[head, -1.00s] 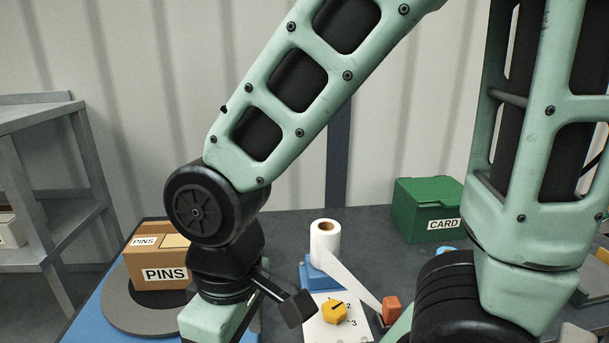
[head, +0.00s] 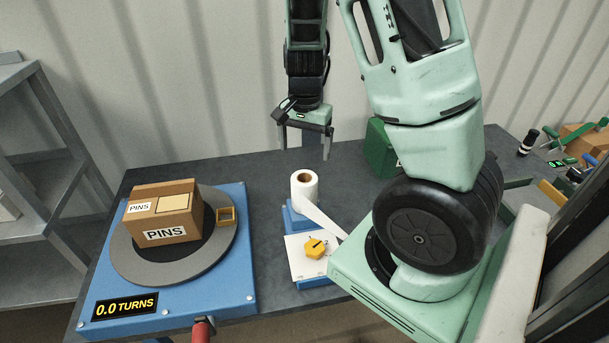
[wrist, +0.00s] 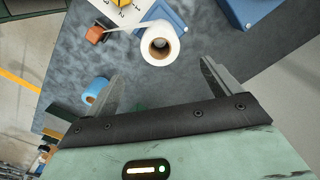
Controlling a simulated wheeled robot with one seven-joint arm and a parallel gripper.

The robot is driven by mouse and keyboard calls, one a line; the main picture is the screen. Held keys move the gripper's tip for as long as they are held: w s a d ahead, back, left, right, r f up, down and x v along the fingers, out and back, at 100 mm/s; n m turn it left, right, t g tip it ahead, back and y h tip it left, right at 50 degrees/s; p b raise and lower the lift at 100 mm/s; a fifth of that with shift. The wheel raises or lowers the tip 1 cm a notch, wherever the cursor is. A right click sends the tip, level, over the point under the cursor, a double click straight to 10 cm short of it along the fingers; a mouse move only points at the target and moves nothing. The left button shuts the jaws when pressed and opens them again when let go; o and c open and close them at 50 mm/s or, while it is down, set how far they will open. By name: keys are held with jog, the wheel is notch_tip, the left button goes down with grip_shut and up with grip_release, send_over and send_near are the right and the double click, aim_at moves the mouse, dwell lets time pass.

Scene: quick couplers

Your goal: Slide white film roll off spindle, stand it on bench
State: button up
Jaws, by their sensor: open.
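The white film roll (head: 304,187) stands upright on a blue base (head: 299,218), with its brown core showing at the top. A strip of white film runs from it toward the lower right. The spindle is not clearly visible inside the core. The roll also shows in the wrist view (wrist: 160,44), beyond the fingertips. My gripper (head: 306,150) is open and empty, above and behind the roll in the head view. In the wrist view my gripper (wrist: 160,75) has its fingers spread apart, with the roll between their lines but not touched. The dark bench (head: 265,183) has bare surface around the roll.
A blue turntable unit (head: 236,285) carrying a PINS carton (head: 165,212) stands on the left. A yellow knob (head: 315,249) on a white panel is in front of the roll. A green box (head: 378,148) is behind right, partly hidden by my arm. A blue roll (wrist: 95,90) lies left in the wrist view.

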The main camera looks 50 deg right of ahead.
aim_at(304, 188)
notch_tip(304, 188, down, 14)
jog(key=shift+f+b, duration=0.2)
jog(key=shift+b, duration=0.5)
jog(key=c, duration=1.2)
jog(key=o, duration=0.3)
jog(key=shift+r, duration=0.15)
jog(key=shift+c, duration=1.3)
